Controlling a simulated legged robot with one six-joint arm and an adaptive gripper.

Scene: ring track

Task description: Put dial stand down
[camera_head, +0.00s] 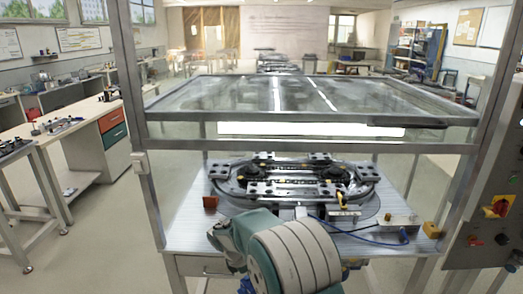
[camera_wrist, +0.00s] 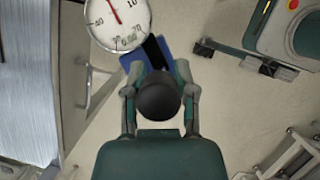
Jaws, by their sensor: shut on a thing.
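The dial stand shows in the wrist view, with a round white dial (camera_wrist: 118,22) with a red needle, a blue part (camera_wrist: 148,52) beside it and a dark round knob (camera_wrist: 158,99) nearer the wrist. My gripper (camera_wrist: 160,76) is shut on the dial stand, with one finger on each side of it. The floor lies below the held stand. In the head view my teal and grey arm covers the front middle of the bench, and my fingertips are hidden. A small blue patch shows at the bottom beside the arm; I cannot tell whether it is the stand.
A ring track (camera_head: 295,180) lies on the workbench (camera_head: 185,236) inside a metal frame with a clear panel (camera_head: 310,95) above. A side bench (camera_head: 82,113) with drawers stands left. Floor is open at left.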

